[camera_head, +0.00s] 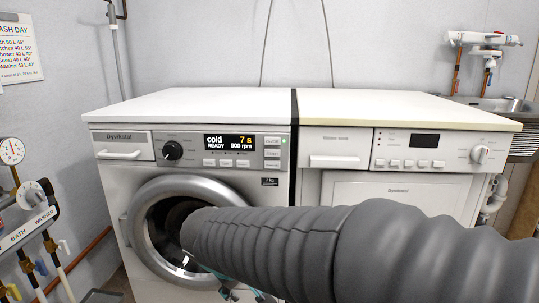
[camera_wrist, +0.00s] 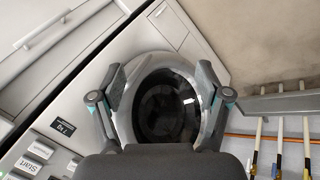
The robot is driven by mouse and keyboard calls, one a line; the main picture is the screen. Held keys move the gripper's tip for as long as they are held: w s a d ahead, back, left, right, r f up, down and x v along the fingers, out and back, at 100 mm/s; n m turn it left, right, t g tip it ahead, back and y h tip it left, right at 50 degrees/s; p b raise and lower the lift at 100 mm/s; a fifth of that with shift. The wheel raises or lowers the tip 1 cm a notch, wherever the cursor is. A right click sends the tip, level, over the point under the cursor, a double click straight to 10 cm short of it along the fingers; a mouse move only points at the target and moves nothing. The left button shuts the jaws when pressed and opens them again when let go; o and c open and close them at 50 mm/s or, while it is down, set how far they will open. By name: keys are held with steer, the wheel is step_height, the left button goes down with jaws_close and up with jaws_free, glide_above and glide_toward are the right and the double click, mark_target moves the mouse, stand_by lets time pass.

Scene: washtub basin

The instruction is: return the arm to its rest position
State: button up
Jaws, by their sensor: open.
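My arm, in a grey ribbed sleeve, reaches in from the right in the head view and covers part of the left washing machine (camera_head: 240,185). My gripper (camera_wrist: 160,103) is open in the wrist view, its two fingers spread wide with nothing between them. It faces the round door (camera_wrist: 152,62) of that machine; the dark glass shows between the fingers. The door ring also shows in the head view (camera_head: 150,200), partly behind the arm. In the head view, most of my gripper is hidden below the sleeve. I cannot tell how far the fingers are from the door.
A second white appliance (camera_head: 392,190) stands against the right side of the washer. A sink (camera_head: 500,104) with a tap is at the back right. Pipes and valves (camera_head: 30,205) labelled bath and washer stand at the left. Both appliance tops are clear.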

steer(key=s+d+r+m+y+p, duration=0.1)
steer(key=s+d+r+m+p, duration=0.2)
steer(key=s+d, duration=0.4)
steer(key=s+d+r+m+y+p, duration=0.1)
steer(key=s+d+r+m+p, duration=0.3)
steer(key=s+d, duration=0.4)
steer(key=d+r+m, duration=0.1)
steer(key=d, duration=0.4)
steer(key=shift+d+r+m, duration=0.25)
steer(key=shift+r+m, duration=0.05)
steer(key=shift+r, duration=0.05)
